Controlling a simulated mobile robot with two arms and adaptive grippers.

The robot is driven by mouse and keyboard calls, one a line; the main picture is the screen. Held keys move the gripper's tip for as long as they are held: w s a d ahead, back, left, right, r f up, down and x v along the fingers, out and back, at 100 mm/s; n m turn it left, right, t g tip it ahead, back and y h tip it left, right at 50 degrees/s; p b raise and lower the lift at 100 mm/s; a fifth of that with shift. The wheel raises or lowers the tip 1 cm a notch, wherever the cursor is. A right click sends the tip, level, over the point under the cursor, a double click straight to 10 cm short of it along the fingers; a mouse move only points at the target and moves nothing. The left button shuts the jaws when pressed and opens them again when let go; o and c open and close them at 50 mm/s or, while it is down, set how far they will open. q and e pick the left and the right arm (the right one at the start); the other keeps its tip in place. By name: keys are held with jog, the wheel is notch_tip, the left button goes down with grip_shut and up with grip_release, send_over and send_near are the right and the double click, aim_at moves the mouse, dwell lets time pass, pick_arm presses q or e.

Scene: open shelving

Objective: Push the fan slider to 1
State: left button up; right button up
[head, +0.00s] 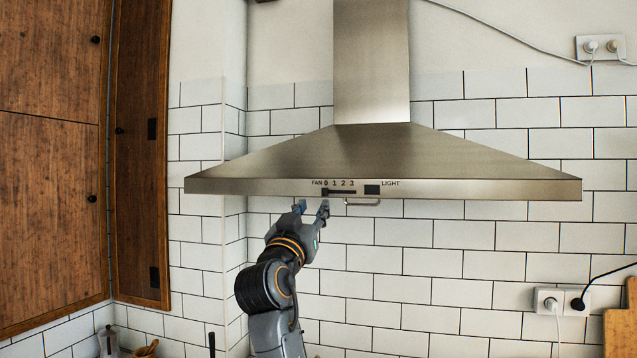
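The range hood (480,188) is steel, and its front edge carries the fan control. The fan slider (325,192) is a small dark knob at the left end of a dark slot, under the 0 of the marks 0 1 2 3. My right gripper (312,208) is just below the hood's front edge, its two fingertips apart with nothing between them. Its right fingertip is close under the slider; I cannot tell if it touches. My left gripper is not in view.
A dark light switch (372,189) is right of the slot, and a thin rail (363,203) hangs beneath the edge. Wooden cabinets (140,150) stand at left. An outlet with plugs (560,301) is at lower right. The space under the hood's right half is clear.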

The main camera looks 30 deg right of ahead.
aim_at(323, 191)
jog(key=p+x, duration=0.4)
jog(key=x, duration=0.4)
jog(key=shift+w+d, duration=0.1)
jog(key=shift+f, duration=0.1)
jog(key=shift+c, duration=0.2)
grip_shut()
